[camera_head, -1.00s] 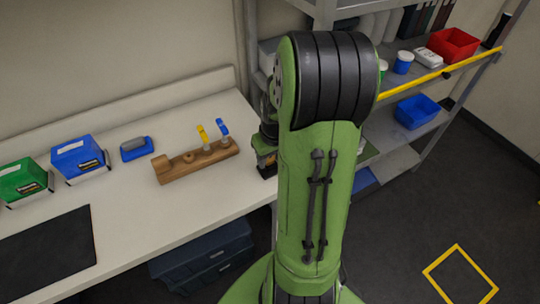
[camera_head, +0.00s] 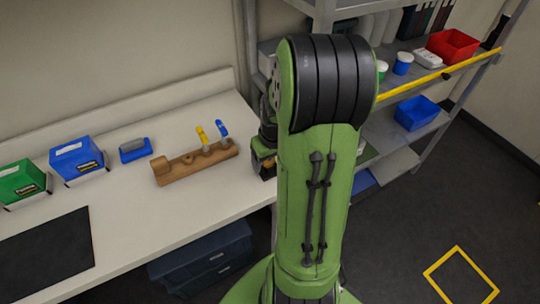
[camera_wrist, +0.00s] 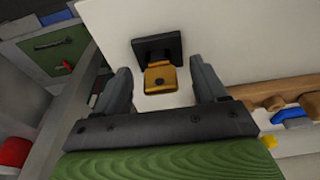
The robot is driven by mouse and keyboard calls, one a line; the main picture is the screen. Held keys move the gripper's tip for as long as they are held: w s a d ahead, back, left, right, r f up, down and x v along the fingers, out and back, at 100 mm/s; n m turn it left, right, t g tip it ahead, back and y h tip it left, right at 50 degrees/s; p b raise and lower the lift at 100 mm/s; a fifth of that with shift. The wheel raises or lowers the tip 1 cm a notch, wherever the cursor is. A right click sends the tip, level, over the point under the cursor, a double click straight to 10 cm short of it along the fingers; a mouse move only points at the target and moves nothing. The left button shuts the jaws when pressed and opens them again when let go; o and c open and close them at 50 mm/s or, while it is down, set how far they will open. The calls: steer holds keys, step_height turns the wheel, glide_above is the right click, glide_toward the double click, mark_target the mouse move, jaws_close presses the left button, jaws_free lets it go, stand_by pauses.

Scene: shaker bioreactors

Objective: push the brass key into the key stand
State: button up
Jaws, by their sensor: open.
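In the wrist view, a brass key (camera_wrist: 160,78), a gold-coloured block with a small dark hole, sits at a black square key stand (camera_wrist: 155,47) on the white bench. How deep the key sits in the stand cannot be told. My gripper (camera_wrist: 160,72) is open, with one dark finger on each side of the key and a visible gap to both. In the head view my green arm hides the key and stand, and the gripper's fingers cannot be made out there.
A wooden rack (camera_head: 173,172) with a yellow-handled tool (camera_head: 202,134) and a blue-handled tool (camera_head: 222,130) stands left of my arm. Blue (camera_head: 78,160) and green (camera_head: 20,182) boxes stand farther left. A shelf with a red bin (camera_head: 453,46) is at right.

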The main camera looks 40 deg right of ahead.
step_height(320, 180, up, 16)
steer(key=s+p, duration=0.3)
steer(key=p, duration=0.1)
steer(key=shift+a+f, duration=0.25)
steer(key=shift+a, duration=0.2)
